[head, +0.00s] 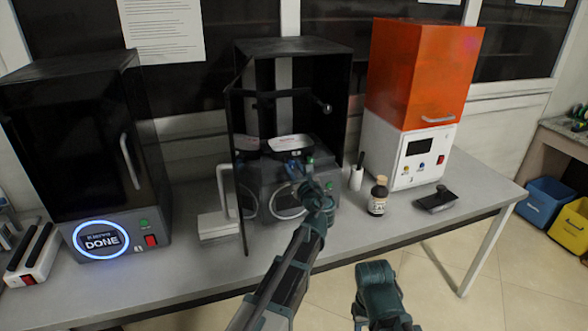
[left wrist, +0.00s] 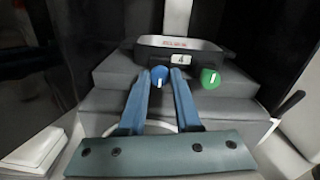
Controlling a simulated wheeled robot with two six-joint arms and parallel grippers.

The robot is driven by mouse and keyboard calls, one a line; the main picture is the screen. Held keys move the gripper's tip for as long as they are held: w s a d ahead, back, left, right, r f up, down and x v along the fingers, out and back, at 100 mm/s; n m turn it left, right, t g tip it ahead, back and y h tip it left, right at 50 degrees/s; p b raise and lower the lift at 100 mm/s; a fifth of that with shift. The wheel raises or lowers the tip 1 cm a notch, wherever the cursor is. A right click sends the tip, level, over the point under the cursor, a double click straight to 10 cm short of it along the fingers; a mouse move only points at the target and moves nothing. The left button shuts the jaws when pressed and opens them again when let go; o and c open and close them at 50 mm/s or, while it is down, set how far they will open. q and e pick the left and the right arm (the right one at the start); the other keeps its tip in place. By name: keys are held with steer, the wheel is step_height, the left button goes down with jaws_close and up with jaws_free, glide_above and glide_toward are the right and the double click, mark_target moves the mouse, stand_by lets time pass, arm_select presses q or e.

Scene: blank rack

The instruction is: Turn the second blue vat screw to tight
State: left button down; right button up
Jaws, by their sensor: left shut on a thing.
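The resin vat (head: 278,148) is a dark tray inside the open middle printer (head: 268,187). In the left wrist view the vat (left wrist: 145,55) shows a label with a 4 on its front. A blue screw (left wrist: 159,71) with a pale mark sits below the vat's front left. My left gripper (left wrist: 160,78) has its blue fingers on either side of the blue screw and is shut on it. A green screw (left wrist: 210,78) with a near-upright white mark sits to the right, clear of the fingers. In the head view my left gripper (head: 295,168) reaches into the printer.
The printer's door (head: 240,170) stands open on its left. A closed printer reading DONE (head: 102,241) is farther left. An orange-topped machine (head: 420,75), a brown bottle (head: 378,195) and a black tray (head: 436,200) stand to the right on the table.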

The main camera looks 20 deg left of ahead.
arm_select(q)
steer(key=c, duration=0.6)
jaws_free()
steer(key=v, duration=1.4)
